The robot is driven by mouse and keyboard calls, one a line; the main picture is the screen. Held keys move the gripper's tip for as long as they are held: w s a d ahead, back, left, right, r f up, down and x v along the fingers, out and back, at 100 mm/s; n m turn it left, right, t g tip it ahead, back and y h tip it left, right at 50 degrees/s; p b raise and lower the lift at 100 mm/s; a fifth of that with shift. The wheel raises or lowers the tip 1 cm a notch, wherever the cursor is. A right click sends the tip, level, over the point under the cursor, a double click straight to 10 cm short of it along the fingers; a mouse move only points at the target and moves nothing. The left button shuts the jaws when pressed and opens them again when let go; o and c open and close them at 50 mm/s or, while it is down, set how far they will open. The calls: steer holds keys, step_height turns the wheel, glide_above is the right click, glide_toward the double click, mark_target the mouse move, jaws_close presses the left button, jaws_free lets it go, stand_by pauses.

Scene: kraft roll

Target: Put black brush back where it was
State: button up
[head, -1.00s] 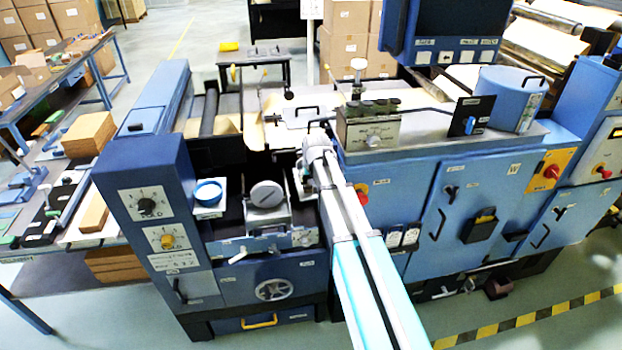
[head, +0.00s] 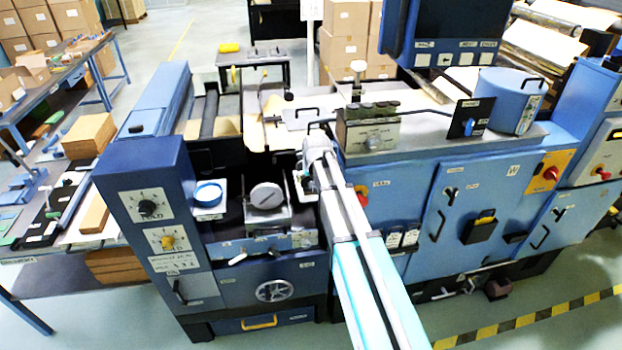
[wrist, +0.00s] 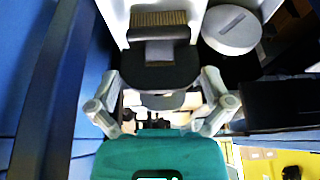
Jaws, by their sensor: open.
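The black brush (wrist: 158,52) shows in the wrist view with its tan bristles at the top, over a white holder (wrist: 115,20). A dark rounded part of it extends down toward my gripper. My gripper (wrist: 161,85) is open, with one finger to each side of this dark part and visible gaps between. I cannot tell how deep the brush sits between the fingers. In the head view my arm's end (head: 318,150) is above the machine's right inner edge, and the brush cannot be made out clearly there.
A blue round dish (head: 208,194) stands farther left. The blue cabinet (head: 390,210) is close to my arm's right.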

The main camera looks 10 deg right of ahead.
steer(key=p+v, duration=1)
steer(key=v, duration=0.1)
steer(key=shift+r, duration=0.2)
steer(key=shift+s, duration=0.15)
stand_by(0.6)
steer(key=s+f+g, duration=0.1)
steer(key=s+g, duration=0.3)
steer(key=s, duration=2)
steer(key=shift+s+f, duration=0.2)
